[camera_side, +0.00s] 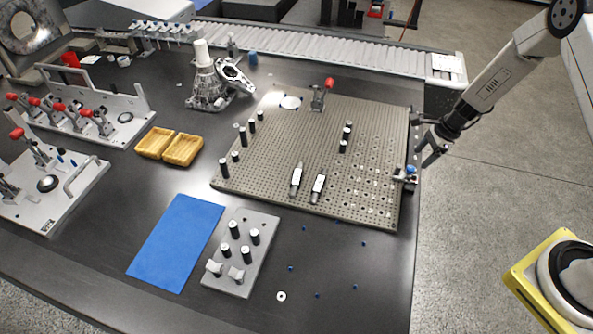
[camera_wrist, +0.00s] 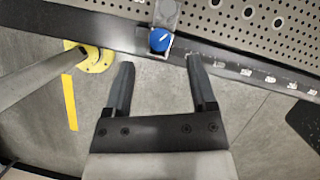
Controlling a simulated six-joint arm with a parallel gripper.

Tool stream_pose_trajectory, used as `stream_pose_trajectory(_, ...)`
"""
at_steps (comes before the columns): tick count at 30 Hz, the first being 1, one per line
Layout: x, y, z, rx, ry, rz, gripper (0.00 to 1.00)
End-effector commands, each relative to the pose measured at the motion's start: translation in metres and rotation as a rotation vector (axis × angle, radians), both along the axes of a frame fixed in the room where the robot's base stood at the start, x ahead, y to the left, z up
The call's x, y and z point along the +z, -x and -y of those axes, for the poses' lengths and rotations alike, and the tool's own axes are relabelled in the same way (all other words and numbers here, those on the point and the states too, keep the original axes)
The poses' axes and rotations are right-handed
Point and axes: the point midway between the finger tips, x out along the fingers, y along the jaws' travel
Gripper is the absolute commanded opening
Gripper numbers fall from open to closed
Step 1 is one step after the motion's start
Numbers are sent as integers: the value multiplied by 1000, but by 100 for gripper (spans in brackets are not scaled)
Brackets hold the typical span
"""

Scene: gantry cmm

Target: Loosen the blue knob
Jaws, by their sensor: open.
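The blue knob (camera_wrist: 160,40) sits on a small metal clamp at the edge of the perforated plate. It has a pale line across its face in the wrist view. In the side view the blue knob (camera_side: 411,170) is at the plate's right edge, and my gripper (camera_side: 430,155) is just above and to the right of it. In the wrist view my gripper (camera_wrist: 159,75) is open and empty, with its two fingers apart. The knob lies beyond the fingertips, roughly centred between them, and no finger appears to touch it.
The perforated plate (camera_side: 285,135) carries several black pins, two grey pieces and a red-handled clamp (camera_side: 328,84). A blue mat (camera_side: 177,243), a grey block with posts (camera_side: 262,262) and yellow trays (camera_side: 182,149) lie to the left. Open floor (camera_side: 500,150) is right of the table.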

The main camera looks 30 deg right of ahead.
Motion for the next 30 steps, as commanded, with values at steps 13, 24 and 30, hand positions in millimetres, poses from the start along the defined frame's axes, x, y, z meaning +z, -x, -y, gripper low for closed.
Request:
stream_pose_trajectory(13, -38, -6, -15, 1, 0, 0, 73)
stream_pose_trajectory(24, -41, -7, -16, 1, 1, 1, 73)
stream_pose_trajectory(30, -41, -7, -16, 1, 1, 1, 12)
